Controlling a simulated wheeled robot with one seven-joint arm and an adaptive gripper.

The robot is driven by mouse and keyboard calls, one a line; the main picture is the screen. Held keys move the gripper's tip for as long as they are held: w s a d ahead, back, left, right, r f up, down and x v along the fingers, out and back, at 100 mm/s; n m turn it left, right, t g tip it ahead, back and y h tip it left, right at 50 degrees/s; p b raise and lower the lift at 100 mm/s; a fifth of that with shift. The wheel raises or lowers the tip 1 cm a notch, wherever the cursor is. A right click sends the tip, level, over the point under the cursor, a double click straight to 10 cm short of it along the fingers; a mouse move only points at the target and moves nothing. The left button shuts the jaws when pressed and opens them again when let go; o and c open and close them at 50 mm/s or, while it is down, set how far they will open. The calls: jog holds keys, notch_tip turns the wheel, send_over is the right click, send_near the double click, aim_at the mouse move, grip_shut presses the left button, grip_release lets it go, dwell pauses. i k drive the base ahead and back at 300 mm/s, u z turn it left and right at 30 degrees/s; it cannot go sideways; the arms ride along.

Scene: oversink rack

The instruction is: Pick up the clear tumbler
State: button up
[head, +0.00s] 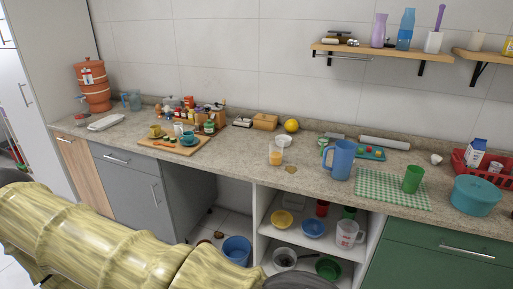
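A small see-through tumbler (275,155) stands upright on the speckled stone counter (235,158), near the middle of the head view. Its lower part looks orange-yellow; I cannot tell whether that is contents or colour. A white bowl (283,141) is just behind it, and a small brown flat patch (291,169) lies to its right. My gripper is not in view. Only a thick yellowish part of my arm crosses the bottom left, well apart from the tumbler.
A blue pitcher (342,160) stands right of the tumbler. Further right are a green checked cloth (385,194), a green cup (412,179) and a teal pot (474,196). A wooden board (180,149) with cups is left. Counter between board and tumbler is mostly clear.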

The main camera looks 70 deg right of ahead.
aim_at(277, 152)
jog(key=z, duration=0.5)
jog(key=i, duration=0.8)
jog(key=z, duration=0.85)
